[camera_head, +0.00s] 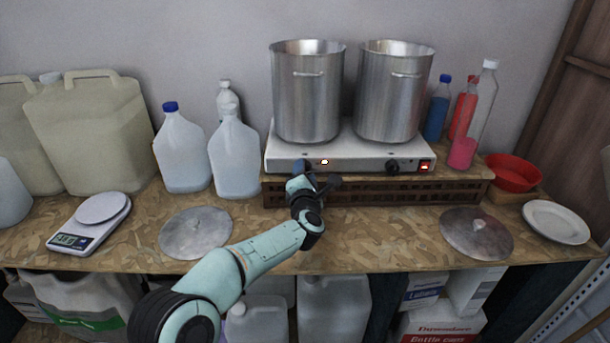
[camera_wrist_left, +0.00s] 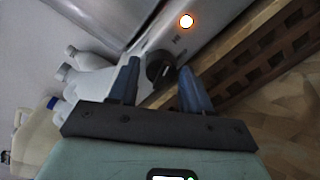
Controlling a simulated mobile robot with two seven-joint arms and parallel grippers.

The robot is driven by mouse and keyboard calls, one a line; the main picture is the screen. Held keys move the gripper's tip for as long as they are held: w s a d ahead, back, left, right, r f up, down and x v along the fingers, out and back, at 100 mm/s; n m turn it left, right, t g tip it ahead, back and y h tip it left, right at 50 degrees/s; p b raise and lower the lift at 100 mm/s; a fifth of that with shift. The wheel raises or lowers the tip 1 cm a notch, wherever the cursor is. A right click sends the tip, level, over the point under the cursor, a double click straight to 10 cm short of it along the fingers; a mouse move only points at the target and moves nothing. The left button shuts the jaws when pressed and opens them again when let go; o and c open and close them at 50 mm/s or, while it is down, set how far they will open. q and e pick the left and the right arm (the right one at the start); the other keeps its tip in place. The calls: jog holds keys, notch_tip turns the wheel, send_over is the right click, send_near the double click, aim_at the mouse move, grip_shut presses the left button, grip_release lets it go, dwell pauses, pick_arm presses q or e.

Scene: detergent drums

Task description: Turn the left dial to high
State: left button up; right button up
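The white hotplate (camera_head: 345,150) carries two dials on its front face. The right dial (camera_head: 393,167) is black and in plain sight. The left dial is mostly hidden behind my left gripper (camera_head: 310,172) in the head view. In the left wrist view, the black left dial (camera_wrist_left: 160,66) shows between the two blue fingertips of my left gripper (camera_wrist_left: 159,72). The fingers are apart, with visible gaps beside the dial; I cannot tell whether either touches it. The dial's setting is not readable. My right gripper is not in view.
Two steel pots (camera_head: 308,95) (camera_head: 393,95) stand on the hotplate. A lit orange lamp (camera_wrist_left: 186,21) and a red switch (camera_head: 425,166) are on its front. A wooden crate (camera_head: 430,190) supports it. Jugs (camera_head: 235,160) stand left; a lid (camera_head: 196,232) lies in front.

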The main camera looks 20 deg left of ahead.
pick_arm(q)
jog(key=shift+o, duration=0.6)
jog(key=b+v, duration=0.3)
jog(key=v, duration=1)
jog(key=shift+s+b, duration=0.2)
jog(key=shift+b, duration=0.15)
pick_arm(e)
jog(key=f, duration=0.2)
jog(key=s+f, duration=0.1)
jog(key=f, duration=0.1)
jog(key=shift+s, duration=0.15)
pick_arm(q)
jog(key=shift+f, duration=0.1)
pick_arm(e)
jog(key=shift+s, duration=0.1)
